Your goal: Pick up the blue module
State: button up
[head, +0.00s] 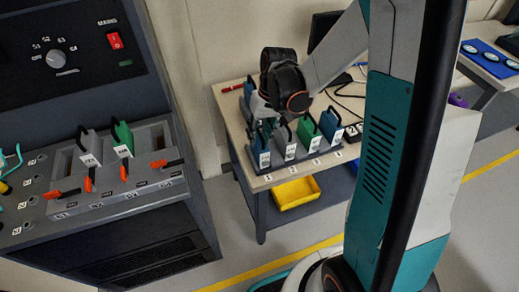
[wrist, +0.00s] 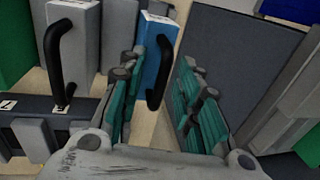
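The blue module (wrist: 158,42) has a white-edged top and a black loop handle (wrist: 160,75). In the wrist view, it stands beside a grey module (wrist: 78,25). My gripper (wrist: 163,85) is open, with one finger left of the handle and the other to its right across a gap. Nothing is clearly clamped. In the head view, my gripper (head: 262,112) is over the left end of a rack on the table. A blue module (head: 261,152) is at that end, and another blue module (head: 331,125) is at the right end. My wrist hides some of the rack.
Between the blue modules stand a grey module (head: 284,143) and a green module (head: 307,134). The table (head: 232,101) also bears a red item (head: 232,87) and cables. A yellow bin (head: 296,192) sits on its lower shelf. A console (head: 125,197) with slotted modules stands left.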

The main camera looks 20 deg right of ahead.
grip_shut()
jog(key=shift+r, duration=0.1)
